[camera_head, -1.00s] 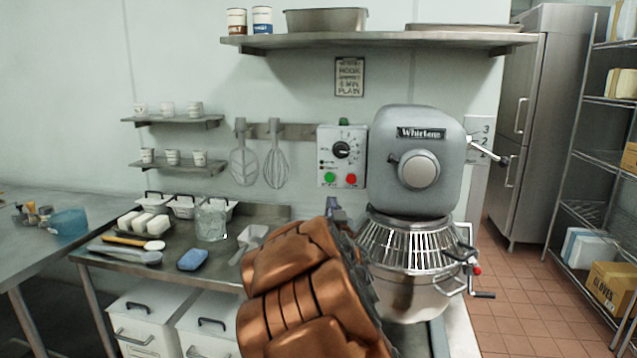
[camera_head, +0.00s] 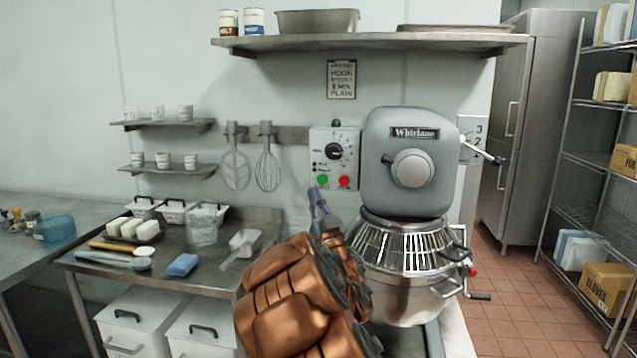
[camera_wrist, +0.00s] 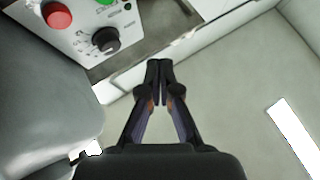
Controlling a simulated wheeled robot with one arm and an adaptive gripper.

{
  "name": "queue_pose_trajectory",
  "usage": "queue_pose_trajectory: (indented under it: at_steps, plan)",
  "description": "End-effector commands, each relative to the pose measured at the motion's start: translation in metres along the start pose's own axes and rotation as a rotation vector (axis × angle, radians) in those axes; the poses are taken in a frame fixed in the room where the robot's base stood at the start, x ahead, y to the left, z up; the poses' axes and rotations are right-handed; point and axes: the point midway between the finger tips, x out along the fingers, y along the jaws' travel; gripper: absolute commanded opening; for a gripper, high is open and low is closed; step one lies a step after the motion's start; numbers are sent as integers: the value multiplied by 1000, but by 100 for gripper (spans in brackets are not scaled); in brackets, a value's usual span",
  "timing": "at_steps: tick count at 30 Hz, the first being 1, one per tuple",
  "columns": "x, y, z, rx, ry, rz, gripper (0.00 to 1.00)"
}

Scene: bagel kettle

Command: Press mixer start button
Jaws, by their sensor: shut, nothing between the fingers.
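The mixer control box (camera_head: 326,150) is a white panel on the wall left of the grey mixer (camera_head: 379,150). It carries a black dial (camera_head: 334,152), a green button (camera_head: 322,180) and a red button (camera_head: 344,182). In the wrist view the red button (camera_wrist: 56,14) is at upper left, and the green button (camera_wrist: 105,2) is cut by the top edge. My gripper (camera_head: 315,190) is shut and empty, its tips just below the green button in the head view. In the wrist view the gripper (camera_wrist: 159,63) appears apart from the panel.
The mixer's wire guard (camera_head: 405,245) and steel bowl (camera_head: 400,298) stand close right of my arm. A counter at left holds a scoop (camera_head: 242,243), a blue sponge (camera_head: 182,264) and a clear container (camera_head: 203,226).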

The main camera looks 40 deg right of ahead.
Motion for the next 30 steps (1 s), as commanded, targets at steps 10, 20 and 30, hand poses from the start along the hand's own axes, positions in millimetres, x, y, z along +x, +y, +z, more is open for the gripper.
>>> queue_pose_trajectory:
  at_steps: [10, 20, 30]
  plan:
    - [15, 9, 7, 0, 2, 0, 0]
    - [42, 28, 28, 2, 0, -2, 0]
    - [59, 41, 43, 2, 0, -2, 0]
